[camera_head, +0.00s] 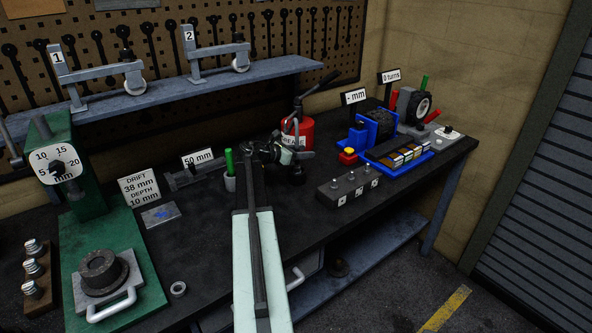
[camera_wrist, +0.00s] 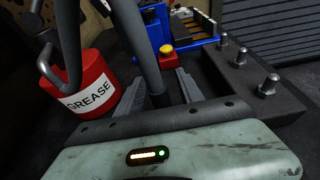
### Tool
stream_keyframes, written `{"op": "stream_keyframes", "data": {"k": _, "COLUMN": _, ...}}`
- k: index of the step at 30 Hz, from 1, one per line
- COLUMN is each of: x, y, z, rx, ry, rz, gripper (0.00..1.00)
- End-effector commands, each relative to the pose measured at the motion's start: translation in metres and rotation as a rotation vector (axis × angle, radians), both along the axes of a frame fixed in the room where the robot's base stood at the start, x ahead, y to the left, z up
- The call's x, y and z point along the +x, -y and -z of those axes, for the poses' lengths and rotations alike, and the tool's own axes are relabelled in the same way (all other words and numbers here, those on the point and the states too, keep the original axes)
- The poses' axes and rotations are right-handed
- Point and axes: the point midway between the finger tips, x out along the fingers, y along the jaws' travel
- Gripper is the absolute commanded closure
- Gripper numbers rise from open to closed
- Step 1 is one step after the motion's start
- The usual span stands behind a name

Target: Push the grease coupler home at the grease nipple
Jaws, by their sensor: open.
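The red grease can (camera_head: 309,130) with a GREASE label stands on the bench, and it shows at the left of the wrist view (camera_wrist: 82,92). A dark curved hose or pipe (camera_wrist: 67,45) rises at the can. My gripper (camera_wrist: 160,84) is open, with its two grey fingers apart. A thick dark tube (camera_wrist: 141,45) runs down between or in front of the fingers; I cannot tell which, or whether they touch. In the head view my gripper (camera_head: 292,157) is just in front of the can. I cannot clearly make out the grease coupler or the grease nipple.
A dark block (camera_head: 348,188) with several silver studs is right of my gripper. Behind it are a blue tray (camera_head: 397,157) and a blue fixture with a red-yellow button (camera_head: 348,156). A green press (camera_head: 110,250) stands at left. The bench's front right is clear.

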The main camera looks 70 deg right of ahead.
Motion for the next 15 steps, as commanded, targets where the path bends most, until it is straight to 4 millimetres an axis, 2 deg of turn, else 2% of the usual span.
{"op": "stream_keyframes", "data": {"k": 2, "x": 0.0003, "y": -0.0005, "z": -0.0006, "rx": 0.0, "ry": 0.0, "rz": 0.0, "gripper": 0.56}}
{"op": "stream_keyframes", "data": {"k": 6, "x": 0.0006, "y": -0.0008, "z": -0.0006, "rx": 0.0, "ry": 0.0, "rz": -0.001, "gripper": 0.95}}
{"op": "stream_keyframes", "data": {"k": 7, "x": 0.0007, "y": -0.0008, "z": -0.0006, "rx": 0.0, "ry": 0.0, "rz": -0.001, "gripper": 1.0}}
{"op": "stream_keyframes", "data": {"k": 15, "x": 0.0014, "y": -0.001, "z": -0.0006, "rx": 0.0, "ry": 0.0, "rz": -0.001, "gripper": 1.0}}
